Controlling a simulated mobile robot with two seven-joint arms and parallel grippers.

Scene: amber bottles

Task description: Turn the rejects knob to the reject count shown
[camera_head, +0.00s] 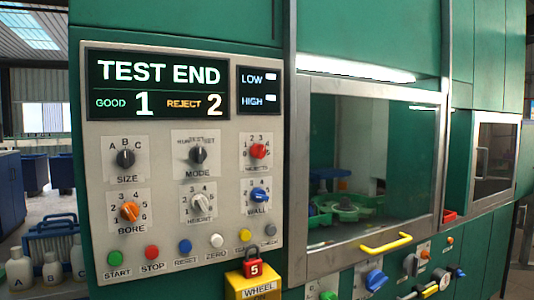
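The control panel (222,185) faces me at the left of the head view. Its display (158,88) reads "TEST END", GOOD 1 and REJECT 2. The red rejects knob (258,152) sits in the panel's upper right knob position, on a white plate with a ring of small numbers. Its label below is small and looks like "REJECTS". The numbers 2 and 3 show above the knob; which number it points to is too small to tell. Neither of my grippers is in view.
Coloured buttons line the panel's lower edge. A red padlock (253,267) hangs by a yellow box (252,285). A glass door with a yellow handle (386,244) stands right.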

